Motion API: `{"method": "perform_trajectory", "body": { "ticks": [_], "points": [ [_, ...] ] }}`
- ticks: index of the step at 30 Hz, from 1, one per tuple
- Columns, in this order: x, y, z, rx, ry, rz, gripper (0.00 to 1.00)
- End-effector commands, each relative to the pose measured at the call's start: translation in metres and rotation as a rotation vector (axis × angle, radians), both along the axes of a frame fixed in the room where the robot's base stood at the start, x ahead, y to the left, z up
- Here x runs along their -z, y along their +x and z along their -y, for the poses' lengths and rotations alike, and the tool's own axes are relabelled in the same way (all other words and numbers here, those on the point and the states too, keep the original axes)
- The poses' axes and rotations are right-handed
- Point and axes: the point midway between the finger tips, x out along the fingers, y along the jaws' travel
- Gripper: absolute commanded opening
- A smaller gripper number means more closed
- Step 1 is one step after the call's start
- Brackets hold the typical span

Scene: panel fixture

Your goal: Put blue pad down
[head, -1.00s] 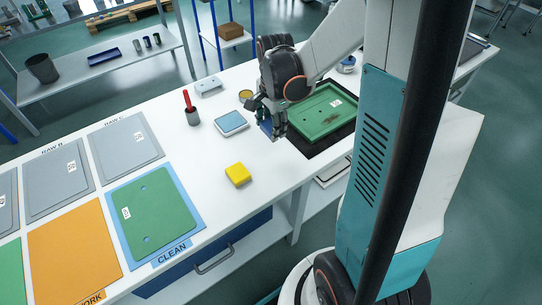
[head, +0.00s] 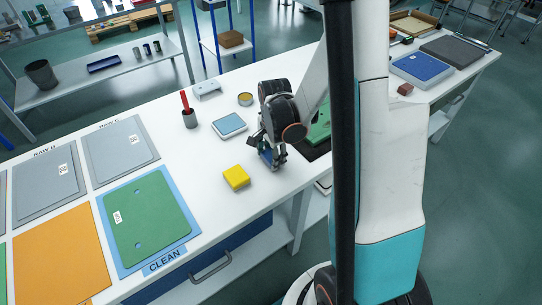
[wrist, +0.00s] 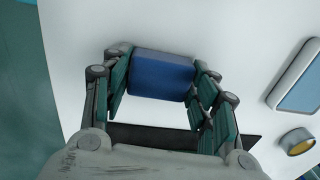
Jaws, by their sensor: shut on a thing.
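My gripper (head: 272,158) is shut on a blue pad (wrist: 163,75), a small block held between its fingertips in the wrist view. In the head view the blue pad (head: 267,157) shows only partly, below the fingers. It is low over the white table (head: 205,187), between the yellow block and the green tray. I cannot tell whether the pad touches the table.
A yellow block (head: 236,177) lies close left of my gripper. A light-blue-topped box (head: 230,125), a yellow-topped tin (head: 246,99) and a cup with a red handle (head: 189,117) stand behind. The green tray (head: 319,125) is partly hidden by my arm.

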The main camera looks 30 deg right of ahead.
Motion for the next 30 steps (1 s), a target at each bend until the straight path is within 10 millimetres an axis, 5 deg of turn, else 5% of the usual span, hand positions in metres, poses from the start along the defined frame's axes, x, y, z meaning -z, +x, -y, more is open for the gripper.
{"method": "perform_trajectory", "body": {
  "ticks": [8,9,11,23,30],
  "points": [
    [0.003,0.0,0.0,0.0,0.0,0.0,0.32],
    [0.002,0.0,0.0,0.0,0.0,0.0,0.63],
    [0.002,0.0,0.0,0.0,0.0,0.0,0.74],
    [0.0,0.0,0.0,0.0,0.0,0.0,0.74],
    [-0.035,-0.003,0.0,0.0,0.0,0.0,0.74]
  ]
}}
